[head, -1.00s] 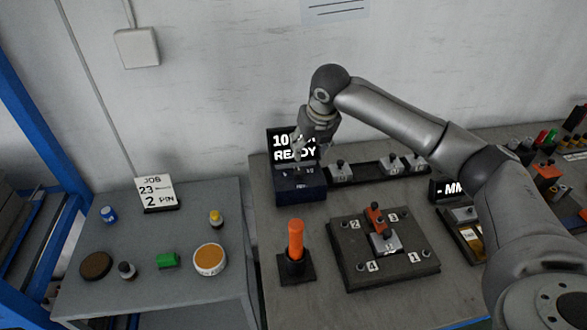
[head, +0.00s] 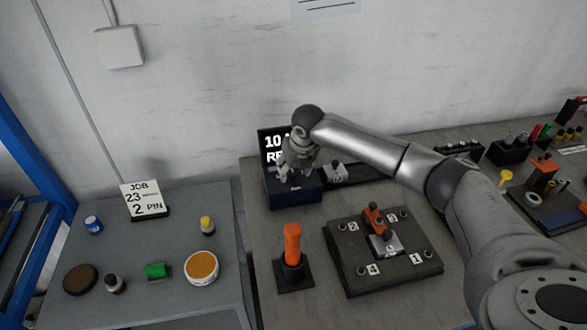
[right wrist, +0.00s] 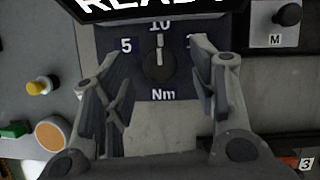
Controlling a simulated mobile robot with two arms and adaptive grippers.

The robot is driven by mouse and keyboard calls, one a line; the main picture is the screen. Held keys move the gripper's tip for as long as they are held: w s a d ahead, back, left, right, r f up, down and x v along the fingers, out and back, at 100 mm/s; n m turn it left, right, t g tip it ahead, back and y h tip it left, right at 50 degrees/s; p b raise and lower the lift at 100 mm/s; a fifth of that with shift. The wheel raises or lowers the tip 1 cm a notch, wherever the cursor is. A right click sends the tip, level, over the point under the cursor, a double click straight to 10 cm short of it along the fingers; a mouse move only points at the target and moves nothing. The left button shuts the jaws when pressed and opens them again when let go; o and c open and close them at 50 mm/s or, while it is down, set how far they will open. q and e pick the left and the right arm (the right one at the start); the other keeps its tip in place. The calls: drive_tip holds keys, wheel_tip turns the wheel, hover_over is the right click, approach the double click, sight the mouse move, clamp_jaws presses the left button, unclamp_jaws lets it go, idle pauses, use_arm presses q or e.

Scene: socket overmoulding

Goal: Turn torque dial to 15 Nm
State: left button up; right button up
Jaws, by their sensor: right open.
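The torque dial (right wrist: 158,68) is a dark round knob on the sloping face of a dark blue box (head: 296,195). In the right wrist view its white pointer line points up at the 10 mark; the 5 mark is to its left, the right-hand mark is mostly hidden by a finger, and "Nm" is below. The box's display (head: 268,143) shows a 10 and part of READY, the rest hidden by my arm. My right gripper (head: 293,177) is over the box, open, its fingers on either side of the dial with gaps. My left gripper is not in view.
A black stand with an orange-handled tool (head: 292,245) and a dark fixture plate (head: 345,265) with numbered posts stand in front of the box. A rail with grey parts (head: 336,173) lies to its right. A job card (head: 145,198) stands on the left table.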

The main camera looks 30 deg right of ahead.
drive_tip(key=shift+w+f, duration=0.2)
drive_tip(key=shift+f, duration=0.45)
drive_tip(key=shift+c, duration=0.3)
